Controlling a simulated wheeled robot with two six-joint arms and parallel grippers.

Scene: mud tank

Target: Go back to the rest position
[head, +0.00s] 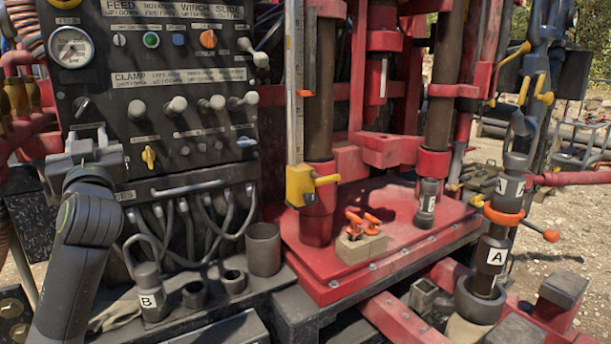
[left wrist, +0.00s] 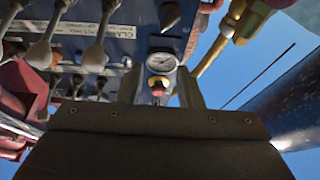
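My left gripper (head: 87,136) is raised in front of the lower left part of the black control panel (head: 150,105). Its fingers point up and away from me. In the left wrist view its two fingers (left wrist: 162,88) stand apart, and a pressure gauge (left wrist: 163,63) shows through the gap with nothing held. I cannot tell whether the gripper touches the panel. My right gripper is in neither view.
Levers and knobs stick out of the panel close to the gripper. A pressure gauge (head: 72,47) sits at its upper left. A lifting plug marked B (head: 148,292) and dark cups (head: 263,250) stand on the ledge below. A red deck (head: 400,225) lies to the right.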

